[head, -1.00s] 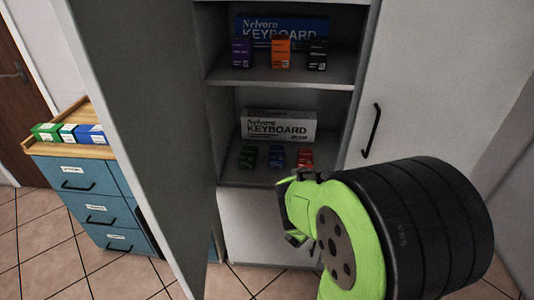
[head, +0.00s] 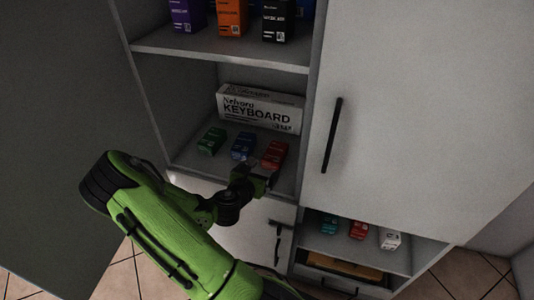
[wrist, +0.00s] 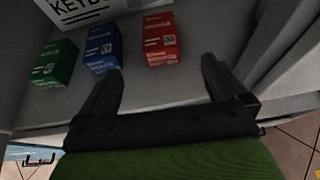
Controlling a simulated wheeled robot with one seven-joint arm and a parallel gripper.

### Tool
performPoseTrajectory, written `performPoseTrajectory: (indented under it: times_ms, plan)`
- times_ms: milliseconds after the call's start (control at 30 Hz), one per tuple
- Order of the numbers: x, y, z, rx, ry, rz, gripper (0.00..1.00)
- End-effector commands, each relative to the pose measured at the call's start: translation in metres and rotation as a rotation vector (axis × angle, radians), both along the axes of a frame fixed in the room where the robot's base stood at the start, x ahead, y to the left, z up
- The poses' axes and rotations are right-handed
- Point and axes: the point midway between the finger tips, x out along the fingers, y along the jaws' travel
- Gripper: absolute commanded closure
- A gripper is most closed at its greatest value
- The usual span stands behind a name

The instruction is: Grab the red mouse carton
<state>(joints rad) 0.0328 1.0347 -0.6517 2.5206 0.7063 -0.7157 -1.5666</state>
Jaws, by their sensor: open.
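The red mouse carton (head: 274,155) lies on the lower shelf of the open cabinet, at the right end of a row of small cartons. It also shows in the wrist view (wrist: 160,40), beyond and roughly between my fingertips. My gripper (head: 258,176) is open and empty at the shelf's front edge, just in front of the red carton. In the wrist view, my two fingers (wrist: 160,76) are spread apart and do not touch the carton.
A blue carton (wrist: 103,49) sits close left of the red one, with a green carton (wrist: 54,63) further left. A white keyboard box (head: 260,108) stands behind them. The cabinet's right side wall (wrist: 270,45) is close. Another red box (head: 358,229) sits in a lower compartment.

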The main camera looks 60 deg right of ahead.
Motion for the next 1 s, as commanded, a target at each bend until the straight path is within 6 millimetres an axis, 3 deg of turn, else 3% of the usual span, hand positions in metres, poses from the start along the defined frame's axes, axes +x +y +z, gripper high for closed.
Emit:
performPoseTrajectory:
  times_ms: [300,700,1000]
  plan:
    - [0.006,-0.072,-0.031,0.000,-0.009,-0.007,0.01]
    - [0.014,-0.126,-0.060,0.002,-0.009,-0.007,0.01]
    - [0.015,-0.134,-0.061,0.003,-0.008,-0.004,0.03]
